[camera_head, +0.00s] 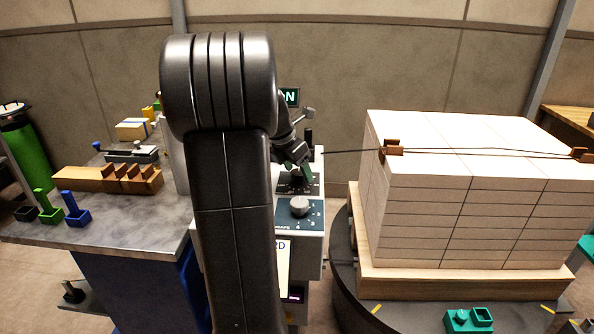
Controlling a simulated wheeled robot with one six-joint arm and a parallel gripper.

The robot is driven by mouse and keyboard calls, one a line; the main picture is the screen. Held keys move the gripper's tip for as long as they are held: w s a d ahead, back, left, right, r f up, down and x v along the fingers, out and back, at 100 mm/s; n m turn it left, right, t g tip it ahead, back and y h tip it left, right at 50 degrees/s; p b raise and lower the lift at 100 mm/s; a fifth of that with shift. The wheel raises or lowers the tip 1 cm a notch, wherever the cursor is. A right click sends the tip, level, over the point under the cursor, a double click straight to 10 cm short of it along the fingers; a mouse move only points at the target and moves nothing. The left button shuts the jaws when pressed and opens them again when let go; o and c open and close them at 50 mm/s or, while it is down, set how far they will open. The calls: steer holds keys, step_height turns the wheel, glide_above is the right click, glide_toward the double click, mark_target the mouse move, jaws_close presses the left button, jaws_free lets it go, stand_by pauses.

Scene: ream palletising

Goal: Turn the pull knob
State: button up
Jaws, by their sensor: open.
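A strapping machine's control top (315,230) stands between the grey table and the pallet stack. Its upper dark dial plate (313,188) carries what looks like the pull knob, mostly hidden by my gripper; its label cannot be read. My gripper (300,176) is open, pointing down at this upper plate, its tips close to or around the knob; contact cannot be told.
A pallet stack of white reams (470,205) with a strap across its top stands right on a dark round turntable (350,300). A post with a lever rises behind the dials.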

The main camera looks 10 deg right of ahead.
steer(key=shift+f, duration=0.1)
steer(key=c, duration=1)
